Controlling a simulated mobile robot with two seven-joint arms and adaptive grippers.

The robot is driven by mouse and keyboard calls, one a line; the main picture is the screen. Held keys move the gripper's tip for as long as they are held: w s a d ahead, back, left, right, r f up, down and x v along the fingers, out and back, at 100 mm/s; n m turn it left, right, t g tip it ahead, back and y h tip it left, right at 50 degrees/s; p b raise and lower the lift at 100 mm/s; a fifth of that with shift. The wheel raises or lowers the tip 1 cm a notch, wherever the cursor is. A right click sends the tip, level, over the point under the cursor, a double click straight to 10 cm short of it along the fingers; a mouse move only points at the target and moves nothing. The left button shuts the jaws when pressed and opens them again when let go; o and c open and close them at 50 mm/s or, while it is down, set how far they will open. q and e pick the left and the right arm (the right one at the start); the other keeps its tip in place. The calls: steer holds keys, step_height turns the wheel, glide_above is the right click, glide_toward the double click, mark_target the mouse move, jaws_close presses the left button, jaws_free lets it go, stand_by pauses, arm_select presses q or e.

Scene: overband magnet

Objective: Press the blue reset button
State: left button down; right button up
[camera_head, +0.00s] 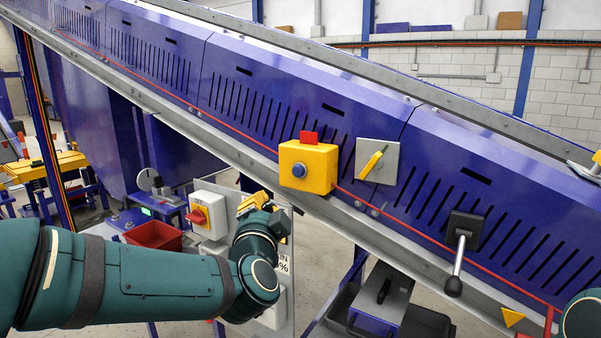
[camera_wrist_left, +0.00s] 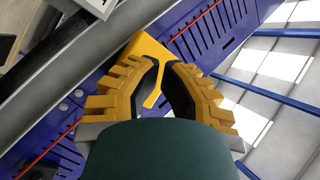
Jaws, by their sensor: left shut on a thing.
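The blue reset button (camera_head: 299,170) is on the front of a yellow box (camera_head: 318,178) with a red tab on top, fixed to the blue conveyor side. My left gripper (camera_head: 262,202), with yellow fingers, is below and left of the box, apart from the button in the head view. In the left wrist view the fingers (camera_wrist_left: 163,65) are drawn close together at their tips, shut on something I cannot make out. The yellow box (camera_wrist_left: 150,48) shows beyond them; its button is hidden there.
A yellow lever on a grey plate (camera_head: 377,161) is right of the box, and a black-handled lever (camera_head: 460,250) is further right. A red rotary switch (camera_head: 198,215) is left of my gripper. A red tray (camera_head: 153,236) stands behind my left arm.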

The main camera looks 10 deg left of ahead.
mark_target(298, 171)
arm_select(q)
steer(key=r, duration=0.1)
steer(key=s+a+r+y, duration=0.1)
steer(key=r, duration=0.1)
steer(key=s+r+y, duration=0.1)
steer(key=r, duration=0.1)
steer(key=shift+a+r+t, duration=0.1)
steer(key=shift+a+t, duration=0.05)
steer(key=shift+t, duration=0.25)
steer(key=shift+w, duration=0.2)
steer(key=shift+w+d+p, duration=0.1)
steer(key=shift+w+d, duration=0.4)
steer(key=shift+w, duration=0.85)
steer(key=shift+w+d+p, duration=0.1)
steer(key=shift+w+d, duration=0.4)
steer(key=shift+w, duration=0.8)
steer(key=shift+w+d+p, duration=0.1)
steer(key=shift+w+d, duration=0.4)
steer(key=shift+w, duration=0.85)
steer(key=shift+w, duration=0.1)
steer(key=shift+w+d+p, duration=0.15)
steer(key=shift+w+p, duration=0.15)
steer(key=shift+p, duration=0.05)
